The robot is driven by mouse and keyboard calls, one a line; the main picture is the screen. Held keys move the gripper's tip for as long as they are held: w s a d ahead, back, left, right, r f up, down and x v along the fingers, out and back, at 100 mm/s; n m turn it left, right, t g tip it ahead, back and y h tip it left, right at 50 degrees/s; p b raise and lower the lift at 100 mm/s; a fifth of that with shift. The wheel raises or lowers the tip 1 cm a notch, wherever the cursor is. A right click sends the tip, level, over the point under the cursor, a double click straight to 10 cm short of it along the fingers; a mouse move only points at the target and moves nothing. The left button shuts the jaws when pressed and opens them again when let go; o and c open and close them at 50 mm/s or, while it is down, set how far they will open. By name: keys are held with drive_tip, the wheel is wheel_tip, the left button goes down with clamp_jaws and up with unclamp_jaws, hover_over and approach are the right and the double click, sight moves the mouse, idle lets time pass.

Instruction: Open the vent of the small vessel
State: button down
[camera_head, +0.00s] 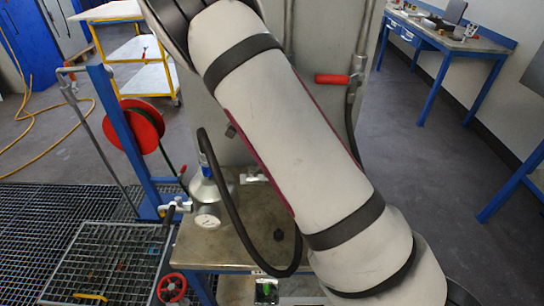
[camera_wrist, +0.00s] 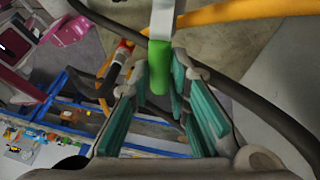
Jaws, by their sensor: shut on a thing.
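In the wrist view my gripper (camera_wrist: 163,85) has its teal-padded fingers closed around a green grip (camera_wrist: 158,56). The grip ends a pale flat metal lever (camera_wrist: 162,20) that runs to the top edge. Which vessel this lever belongs to cannot be told from this view. In the head view a small silver vessel (camera_head: 205,192) with a round pale face (camera_head: 207,221) stands on a metal-topped table (camera_head: 225,256). My arm crosses the middle of that view, and my gripper does not show there.
A dark hose (camera_head: 233,218) loops beside the small vessel. A large grey vessel (camera_head: 310,40) with a red-handled lever (camera_head: 332,79) stands behind my arm. A red hose reel (camera_head: 138,126) on a blue post is at left. In the wrist view a dark hose (camera_wrist: 255,100) passes close right of my fingers.

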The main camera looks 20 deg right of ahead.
drive_tip(key=shift+s+a, duration=0.1)
drive_tip(key=shift+s, duration=0.05)
idle(0.3)
drive_tip(key=c, duration=1.5)
unclamp_jaws()
drive_tip(key=v, duration=1.2)
